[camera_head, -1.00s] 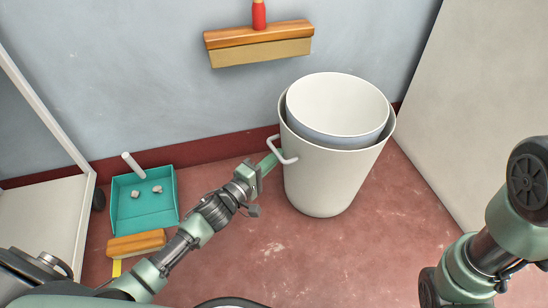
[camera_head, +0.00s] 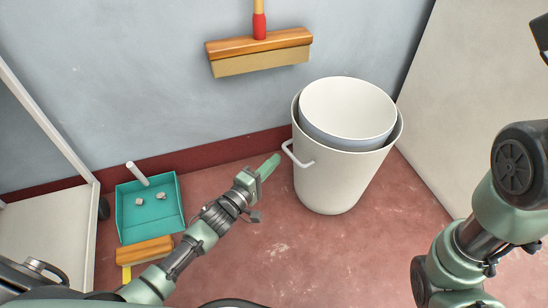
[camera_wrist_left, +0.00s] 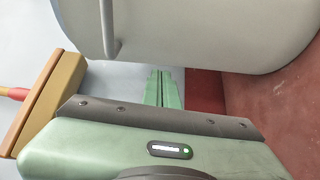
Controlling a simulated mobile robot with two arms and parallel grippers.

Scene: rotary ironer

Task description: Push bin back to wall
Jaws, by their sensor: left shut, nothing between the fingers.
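The white bin (camera_head: 325,185) stands upright on the floor near the wall, close to the pale panel on its right. A second white bucket (camera_head: 347,108) sits inside it. A white handle (camera_head: 297,155) is on the bin's left side. My left gripper (camera_head: 271,163) is shut and empty, just left of the handle, with a small gap to the bin in the head view. In the left wrist view its fingers (camera_wrist_left: 162,88) are together below the bin wall (camera_wrist_left: 190,35) and handle (camera_wrist_left: 109,30). My right gripper is not clearly visible.
A teal dustpan (camera_head: 150,222) with small debris and a wooden brush (camera_head: 145,250) lie at the left. A broom (camera_head: 260,53) is against the grey wall (camera_head: 120,80). A pale panel (camera_head: 480,100) bounds the right. The floor (camera_head: 300,255) in front is clear.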

